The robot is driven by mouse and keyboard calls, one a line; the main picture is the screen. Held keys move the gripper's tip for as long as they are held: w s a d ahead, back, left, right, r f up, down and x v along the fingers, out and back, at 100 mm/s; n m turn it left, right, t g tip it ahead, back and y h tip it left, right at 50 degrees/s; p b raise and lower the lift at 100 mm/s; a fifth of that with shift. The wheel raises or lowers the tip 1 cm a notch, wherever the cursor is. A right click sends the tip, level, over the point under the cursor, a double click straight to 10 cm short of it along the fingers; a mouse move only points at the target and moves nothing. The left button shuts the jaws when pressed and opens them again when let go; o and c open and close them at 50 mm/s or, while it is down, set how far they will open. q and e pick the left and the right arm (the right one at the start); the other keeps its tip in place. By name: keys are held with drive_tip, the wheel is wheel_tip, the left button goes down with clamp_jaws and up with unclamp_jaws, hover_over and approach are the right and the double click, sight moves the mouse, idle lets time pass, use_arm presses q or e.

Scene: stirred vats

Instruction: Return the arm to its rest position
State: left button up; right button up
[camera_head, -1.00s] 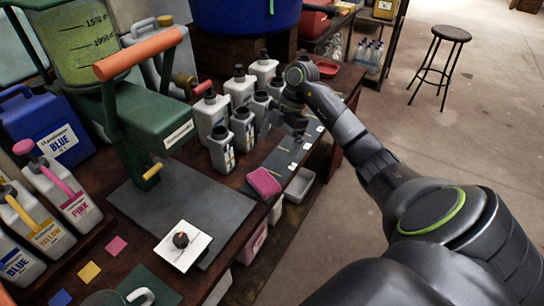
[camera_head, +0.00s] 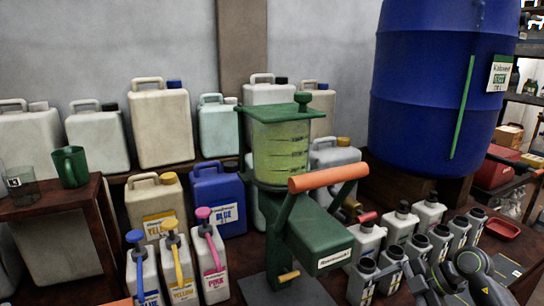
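My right arm shows at the bottom right edge, with a round dark joint that has a green ring. Its gripper (camera_head: 418,281) is low among the front grey bottles, and its fingers are small and partly lost against them. I cannot tell whether it is open or holds anything, or whether it touches a bottle. The nearest grey bottles are an open-necked one (camera_head: 390,266) beside the gripper and another (camera_head: 361,281) to its left. My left arm and gripper are out of view.
A green dispenser (camera_head: 320,244) with an orange handle stands mid-bench. Blue, yellow and pink pump jugs (camera_head: 181,274) stand left of it. A big blue barrel (camera_head: 420,95) stands behind the bottles. A side stand (camera_head: 45,202) holds a green mug (camera_head: 70,167). A red tray (camera_head: 502,229) lies right.

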drive_tip(key=a+r+t+y, duration=0.4)
drive_tip(key=a+t+y, duration=0.1)
drive_tip(key=a, duration=0.2)
wheel_tip(320, 180, up, 6)
drive_tip(key=s+d+m+t, duration=0.1)
drive_tip(key=d+m+t, duration=0.1)
drive_tip(key=m+t, duration=0.5)
drive_tip(key=s+d+f+m+h, duration=0.95)
drive_tip(key=d+m+h, duration=0.35)
drive_tip(key=h, duration=0.6)
drive_tip(key=s+a+f+g+y, duration=0.1)
drive_tip(key=s+a+f+g, duration=0.25)
drive_tip(key=s, duration=0.35)
drive_tip(key=s+a+f+m+g+y, duration=0.1)
drive_tip(key=s+a+f+g+y, duration=0.1)
drive_tip(key=s+f+g, duration=0.4)
drive_tip(key=s+a+f+g+y, duration=0.15)
drive_tip(key=s+f, duration=0.25)
drive_tip(key=s, duration=0.5)
wheel_tip(320, 180, down, 22)
drive_tip(key=g+p, duration=0.2)
drive_tip(key=s+f+p, duration=0.2)
drive_tip(key=s+f, duration=1.2)
drive_tip(key=shift+s+a+f+g, duration=0.2)
drive_tip(key=shift+s+f+g, duration=0.1)
drive_tip(key=shift+g, duration=0.1)
